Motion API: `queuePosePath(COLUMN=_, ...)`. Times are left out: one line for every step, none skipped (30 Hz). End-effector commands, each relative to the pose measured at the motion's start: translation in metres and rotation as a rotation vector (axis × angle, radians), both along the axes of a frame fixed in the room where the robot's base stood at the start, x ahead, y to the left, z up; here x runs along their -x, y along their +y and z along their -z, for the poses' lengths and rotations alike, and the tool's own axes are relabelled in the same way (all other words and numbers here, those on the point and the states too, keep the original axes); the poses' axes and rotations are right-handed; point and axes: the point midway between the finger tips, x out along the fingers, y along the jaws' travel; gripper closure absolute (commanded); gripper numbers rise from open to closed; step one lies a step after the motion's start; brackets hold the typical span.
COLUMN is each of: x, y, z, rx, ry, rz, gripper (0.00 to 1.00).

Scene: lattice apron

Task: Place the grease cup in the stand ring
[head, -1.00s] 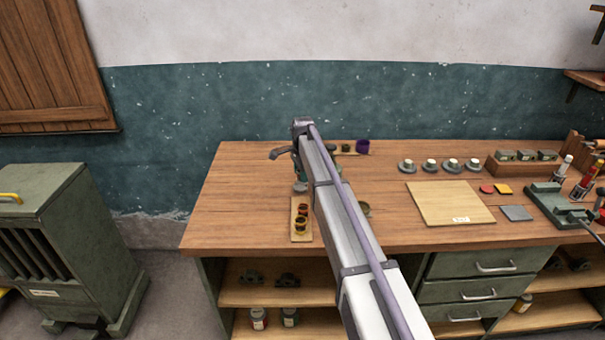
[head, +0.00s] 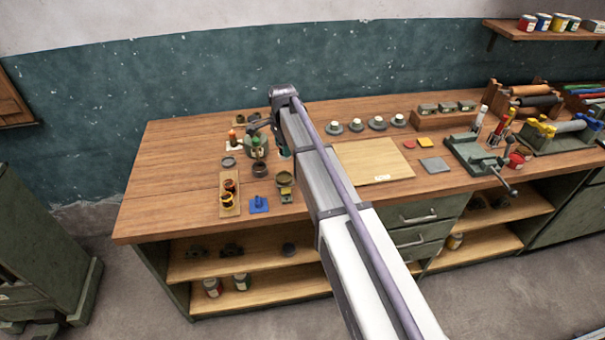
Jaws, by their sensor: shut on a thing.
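My gripper (head: 258,128) hangs at the end of my arm over the left part of the bench. Its visible finger is dark, and the arm covers most of the jaws. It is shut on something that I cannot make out. Several small cups stand near it: a dark round cup (head: 260,170), an olive cup (head: 285,179) on a small base, and brown cups (head: 228,197) on a wooden strip. I cannot tell which thing is the grease cup. No stand ring can be picked out with certainty; a dark stand with green items (head: 257,146) is just below the gripper.
A grey disc (head: 229,162), an orange-topped bottle (head: 233,136) and a blue piece (head: 259,204) lie around the cups. A pale board (head: 375,160), knobbed grey discs (head: 376,123) and a vise (head: 480,155) are to the right. The bench's left end (head: 160,190) is bare.

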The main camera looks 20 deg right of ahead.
Motion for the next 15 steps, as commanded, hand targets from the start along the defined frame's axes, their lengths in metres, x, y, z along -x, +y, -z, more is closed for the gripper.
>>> queuePosePath(x=0.000, y=0.000, z=0.003, rx=0.000, ry=0.000, rz=0.000, gripper=0.81)
queuePosePath(x=-0.001, y=0.000, z=0.006, rx=0.000, ry=0.000, rz=0.001, gripper=0.81)
queuePosePath(x=-0.001, y=0.000, z=0.013, rx=0.000, ry=0.000, rz=0.001, gripper=0.81)
queuePosePath(x=-0.001, y=0.000, z=0.020, rx=0.000, ry=0.000, rz=0.001, gripper=0.81)
queuePosePath(x=-0.001, y=0.000, z=0.028, rx=0.000, ry=0.000, rz=0.001, gripper=0.81)
queuePosePath(x=-0.001, y=0.000, z=0.039, rx=0.000, ry=0.000, rz=0.001, gripper=0.81)
queuePosePath(x=-0.001, y=0.000, z=0.047, rx=0.000, ry=0.000, rz=0.001, gripper=0.81)
queuePosePath(x=-0.001, y=0.000, z=0.055, rx=0.000, ry=0.000, rz=0.001, gripper=0.81)
queuePosePath(x=-0.001, y=0.000, z=0.063, rx=0.000, ry=0.000, rz=0.001, gripper=0.81)
queuePosePath(x=-0.001, y=0.000, z=0.067, rx=0.000, ry=0.000, rz=0.001, gripper=0.81)
queuePosePath(x=-0.001, y=0.000, z=0.069, rx=0.000, ry=0.000, rz=0.001, gripper=0.81)
queuePosePath(x=-0.001, y=0.000, z=0.068, rx=0.000, ry=0.000, rz=0.001, gripper=0.81)
queuePosePath(x=-0.001, y=0.000, z=0.067, rx=0.000, ry=0.000, rz=0.001, gripper=0.81)
queuePosePath(x=-0.001, y=0.000, z=0.066, rx=0.000, ry=0.000, rz=0.001, gripper=0.81)
queuePosePath(x=-0.001, y=0.000, z=0.067, rx=0.000, ry=0.000, rz=0.001, gripper=0.81)
